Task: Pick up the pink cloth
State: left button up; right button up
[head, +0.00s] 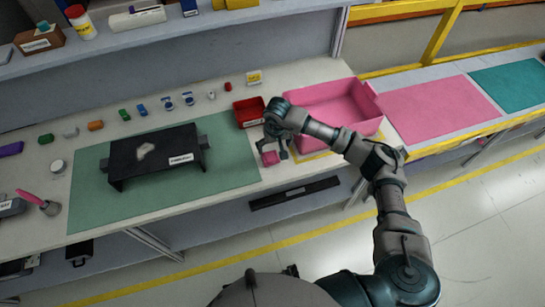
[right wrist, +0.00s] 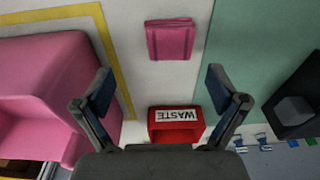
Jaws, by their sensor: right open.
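The pink cloth (head: 270,158) is a small folded square on the light worktop, between the green mat and the pink bin. It also lies flat in the right wrist view (right wrist: 170,40), at the upper middle, beyond my fingertips. My right gripper (head: 273,151) is over the worktop right by the cloth, fingers pointing down. In the right wrist view the right gripper (right wrist: 160,90) has its two fingers wide apart with nothing between them. The cloth is not touched there. My left gripper is not in view.
A red WASTE bin (head: 249,112) stands just behind the gripper. A large pink bin (head: 335,107) is close on the right. A black dashboard module (head: 155,155) sits on the green mat (head: 225,170) to the left. Several small parts line the back.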

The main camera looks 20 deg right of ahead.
aim_at(269, 156)
jog(key=shift+a+f, duration=0.45)
jog(key=shift+f, duration=0.1)
jog(key=f, duration=0.2)
jog(key=a+f+p, duration=0.1)
jog(key=f, duration=0.1)
jog(key=shift+w+a+f, duration=0.1)
jog(key=shift+f, duration=0.1)
jog(key=shift+d+f, duration=0.25)
jog(key=shift+d, duration=0.35)
jog(key=c, duration=1.1)
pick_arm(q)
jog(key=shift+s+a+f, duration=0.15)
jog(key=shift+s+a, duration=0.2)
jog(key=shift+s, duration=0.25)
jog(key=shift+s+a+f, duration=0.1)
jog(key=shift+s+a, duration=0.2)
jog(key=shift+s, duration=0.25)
pick_arm(e)
jog(key=shift+a+r, duration=0.1)
jog(key=shift+a, duration=0.4)
jog(key=shift+c, duration=0.6)
